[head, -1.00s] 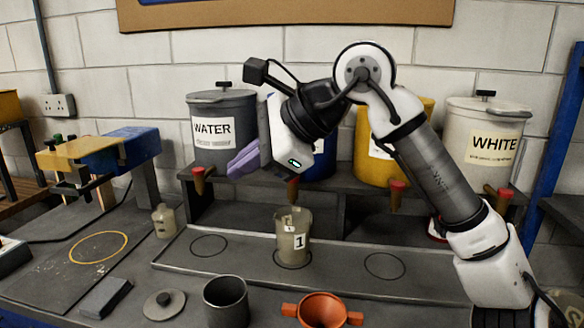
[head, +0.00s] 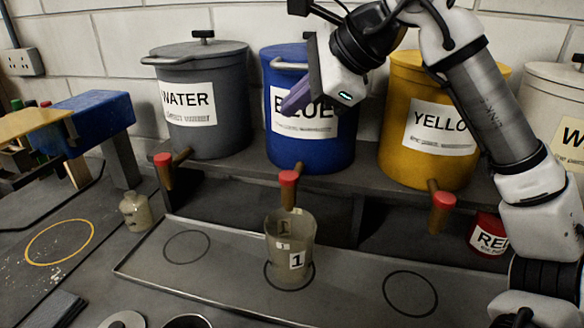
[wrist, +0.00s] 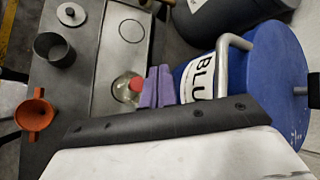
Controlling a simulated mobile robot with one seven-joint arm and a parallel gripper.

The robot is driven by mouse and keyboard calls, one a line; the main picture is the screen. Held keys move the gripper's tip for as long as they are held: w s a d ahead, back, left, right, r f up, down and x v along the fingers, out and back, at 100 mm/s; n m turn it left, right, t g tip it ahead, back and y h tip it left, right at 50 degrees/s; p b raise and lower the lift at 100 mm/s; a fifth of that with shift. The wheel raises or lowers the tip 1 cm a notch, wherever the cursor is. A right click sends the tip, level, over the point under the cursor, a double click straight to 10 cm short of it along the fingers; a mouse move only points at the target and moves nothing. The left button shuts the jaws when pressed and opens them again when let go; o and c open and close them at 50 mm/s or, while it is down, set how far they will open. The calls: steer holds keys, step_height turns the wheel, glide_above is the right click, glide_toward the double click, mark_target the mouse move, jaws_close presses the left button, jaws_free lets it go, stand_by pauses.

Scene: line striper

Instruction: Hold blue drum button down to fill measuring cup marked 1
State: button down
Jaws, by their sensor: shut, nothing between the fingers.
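The blue drum (head: 300,150) stands on the shelf, its label partly covered by my gripper. Its tap has a red button (head: 288,178), also seen in the wrist view (wrist: 136,84). The measuring cup marked 1 (head: 290,243) stands upright below this tap, inside a ring on the tray. It is translucent beige; I cannot tell its fill. My gripper (head: 287,108) has purple fingers, shut and empty, in front of the blue drum and above the button. In the wrist view the fingertips (wrist: 157,72) lie beside the button, apart or touching I cannot tell.
The grey WATER drum (head: 200,130) stands left and the yellow drum (head: 425,150) right, each with a red-topped tap. A white drum (head: 560,85) is at far right. The tray (head: 345,270) has empty rings beside the cup. A small beige bottle (head: 135,210) stands left. An orange funnel (wrist: 36,115) is on the bench.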

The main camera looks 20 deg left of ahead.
steer(key=shift+s, duration=0.15)
steer(key=b, duration=0.7)
glide_toward(282, 173)
steer(key=a+f, duration=0.1)
steer(key=w+a, duration=0.1)
steer(key=a, duration=0.1)
steer(key=a+f, duration=0.1)
steer(key=shift+w+a+f, duration=0.25)
steer(key=shift+w+f, duration=0.05)
steer(key=shift+f, duration=0.05)
steer(key=shift+f, duration=0.1)
stand_by(1.1)
steer(key=shift+f+b, duration=0.35)
steer(key=shift+f+b, duration=0.3)
steer(key=shift+f, duration=0.1)
stand_by(4.1)
